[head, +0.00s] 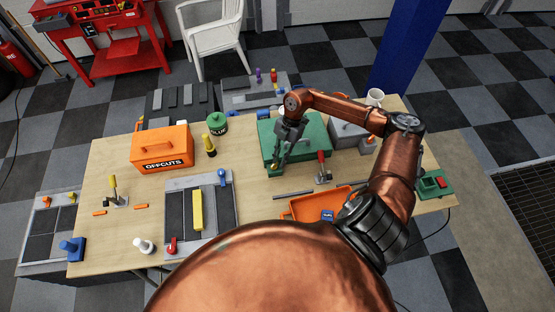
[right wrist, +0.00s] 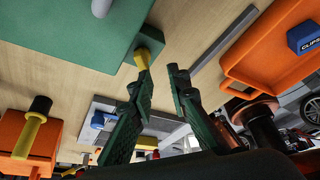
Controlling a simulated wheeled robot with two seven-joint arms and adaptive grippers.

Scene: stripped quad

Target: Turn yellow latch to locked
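The yellow latch (right wrist: 142,58) sits on a small green block at the front edge of the green case (head: 308,132), which also fills the upper left of the right wrist view (right wrist: 75,28). In the head view the latch (head: 275,167) is small and partly covered by my right gripper (head: 279,163). In the right wrist view my right gripper (right wrist: 155,82) is open, its two fingers apart with nothing between them. The latch lies just beyond the fingertips, nearer the left finger; I see no clear contact. My left gripper is not in view.
A red-handled clamp (head: 321,168) and an orange tray (head: 300,207) with a blue box stand right of and in front of the latch.

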